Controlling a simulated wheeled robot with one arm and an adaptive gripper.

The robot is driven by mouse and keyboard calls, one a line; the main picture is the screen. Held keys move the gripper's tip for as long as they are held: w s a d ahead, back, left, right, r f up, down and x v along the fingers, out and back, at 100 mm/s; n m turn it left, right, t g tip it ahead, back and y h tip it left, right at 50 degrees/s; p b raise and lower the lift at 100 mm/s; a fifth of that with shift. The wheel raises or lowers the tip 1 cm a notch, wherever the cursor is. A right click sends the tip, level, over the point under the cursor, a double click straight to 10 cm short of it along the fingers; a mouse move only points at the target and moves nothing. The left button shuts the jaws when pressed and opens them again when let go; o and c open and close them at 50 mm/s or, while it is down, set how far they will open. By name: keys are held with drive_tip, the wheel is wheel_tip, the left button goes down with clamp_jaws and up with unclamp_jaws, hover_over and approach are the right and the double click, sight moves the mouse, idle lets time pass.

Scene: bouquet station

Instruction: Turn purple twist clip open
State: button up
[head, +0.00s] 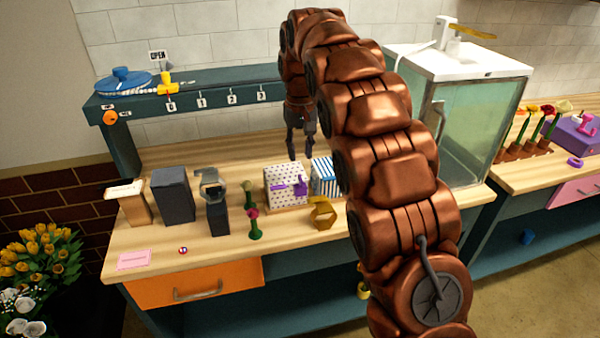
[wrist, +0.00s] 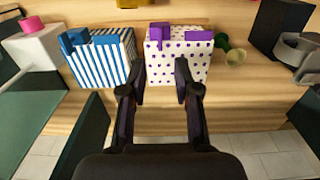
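The purple twist clip (head: 299,186) sits on a white box with purple dots (head: 284,197) on the workbench. In the wrist view the purple clip (wrist: 160,32) shows as a small block near the top left of the dotted box (wrist: 178,66), with a purple bar at the top right. My gripper (head: 300,155) hangs fingers down above the bench, behind and above the dotted box in the head view. In the wrist view my gripper (wrist: 161,78) is open and empty, its fingertips apart in front of the dotted box's near face. Contact with the box cannot be told.
A blue-striped box (head: 324,177) with a blue clip stands close beside the dotted box. A yellow holder (head: 322,214), flower stems (head: 254,224) and dark blocks (head: 173,195) stand nearby. A glass tank (head: 470,125) stands right. The bench's front left is mostly clear.

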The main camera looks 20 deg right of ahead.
sight(300, 176)
drive_tip(key=shift+f+p, duration=1.2)
drive_tip(key=shift+f, duration=2.6)
clamp_jaws()
